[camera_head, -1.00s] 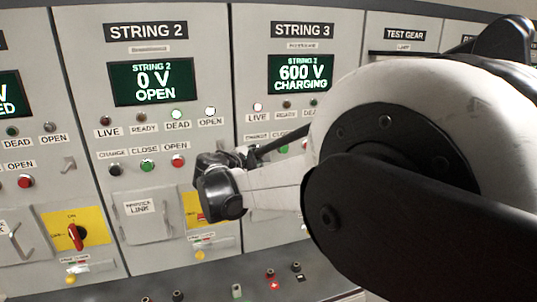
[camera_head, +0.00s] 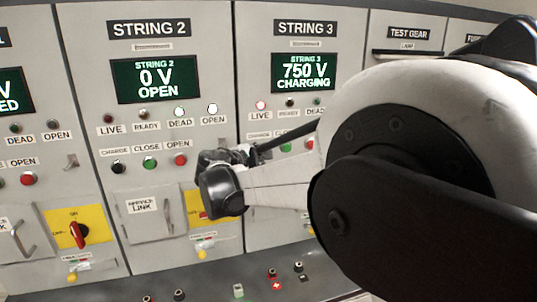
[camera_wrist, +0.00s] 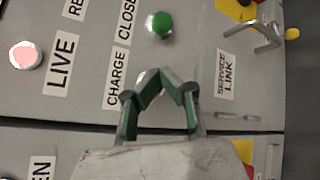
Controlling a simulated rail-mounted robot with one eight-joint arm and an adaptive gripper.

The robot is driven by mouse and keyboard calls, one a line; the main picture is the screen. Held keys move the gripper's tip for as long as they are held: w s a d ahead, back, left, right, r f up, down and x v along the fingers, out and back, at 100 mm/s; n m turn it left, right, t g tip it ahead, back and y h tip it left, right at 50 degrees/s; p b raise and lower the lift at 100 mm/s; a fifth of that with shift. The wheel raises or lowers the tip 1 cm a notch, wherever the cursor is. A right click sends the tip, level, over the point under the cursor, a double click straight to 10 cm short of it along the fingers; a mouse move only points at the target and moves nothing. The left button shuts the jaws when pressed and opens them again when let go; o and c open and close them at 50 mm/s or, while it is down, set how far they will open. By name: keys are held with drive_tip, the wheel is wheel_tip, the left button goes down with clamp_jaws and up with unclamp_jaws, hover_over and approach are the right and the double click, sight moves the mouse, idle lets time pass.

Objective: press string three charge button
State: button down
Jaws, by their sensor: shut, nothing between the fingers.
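The string 3 panel shows in the head view, with its display (camera_head: 303,72) reading "750 V CHARGING". Its live lamp (camera_head: 261,105) is lit reddish. In the wrist view, the CHARGE label (camera_wrist: 117,79) is just left of my gripper (camera_wrist: 163,74). The gripper's fingertips are shut together with nothing between them, over the place beside that label. The charge button itself is hidden behind the fingers, and I cannot see whether they touch it. The green close button (camera_wrist: 159,25) is clear of the fingers. In the head view my arm covers much of the string 3 controls.
The string 2 display (camera_head: 155,79) reads "0 V OPEN". The service link cover (camera_wrist: 226,75) and its handle (camera_wrist: 262,32) lie right of my fingers in the wrist view. A sloping ledge (camera_head: 215,285) with small controls runs below the panels.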

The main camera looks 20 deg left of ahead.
drive_tip(key=s+d, duration=0.1)
drive_tip(key=s, duration=0.1)
drive_tip(key=s+d+b, duration=0.1)
drive_tip(key=s+d, duration=0.1)
drive_tip(key=s, duration=0.1)
drive_tip(key=shift+d, duration=0.2)
idle(0.5)
idle(0.4)
